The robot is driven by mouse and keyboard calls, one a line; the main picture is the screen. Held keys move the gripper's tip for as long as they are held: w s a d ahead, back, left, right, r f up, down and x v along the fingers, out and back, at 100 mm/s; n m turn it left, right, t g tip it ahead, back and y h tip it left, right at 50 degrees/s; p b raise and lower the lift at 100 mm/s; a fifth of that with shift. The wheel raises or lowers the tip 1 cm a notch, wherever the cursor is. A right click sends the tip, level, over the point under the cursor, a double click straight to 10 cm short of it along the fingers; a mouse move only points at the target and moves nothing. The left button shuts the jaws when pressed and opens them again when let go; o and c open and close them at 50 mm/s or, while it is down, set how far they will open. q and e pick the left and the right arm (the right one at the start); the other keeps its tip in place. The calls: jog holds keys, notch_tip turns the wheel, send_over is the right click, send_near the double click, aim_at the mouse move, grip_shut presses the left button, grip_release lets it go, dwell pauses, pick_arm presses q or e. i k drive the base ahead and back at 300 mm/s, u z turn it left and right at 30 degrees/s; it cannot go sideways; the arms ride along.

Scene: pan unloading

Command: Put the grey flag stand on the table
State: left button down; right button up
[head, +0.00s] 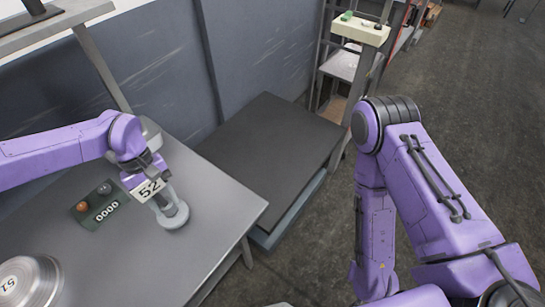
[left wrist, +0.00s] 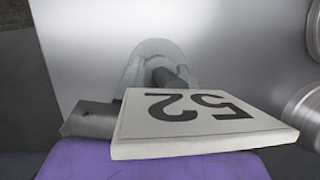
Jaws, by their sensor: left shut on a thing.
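The grey flag stand (head: 174,215) has a round grey base and a white plate marked 52 (head: 149,189). My left gripper (head: 155,172) is shut on its upper part, over the right part of the grey table (head: 225,205). The stand looks roughly upright, its base at or just above the tabletop; I cannot tell if it touches. In the left wrist view the plate (left wrist: 200,120) covers much of the grip, and the round base (left wrist: 151,48) shows beyond it. My right arm is at the right of the head view, its gripper out of sight.
A green box with knobs and 0000 (head: 100,205) lies left of the stand. A round metal pan marked 51 (head: 45,275) is at the table's near left. A dark low platform (head: 275,135) stands beyond the table's right edge. The table's near right is clear.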

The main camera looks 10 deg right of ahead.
aim_at(271, 154)
jog(key=z, duration=0.45)
jog(key=k, duration=0.95)
jog(key=z, duration=1.15)
jog(key=i, duration=2.05)
jog(key=u, duration=1.25)
jog(key=i, duration=0.6)
jog(key=u, duration=0.6)
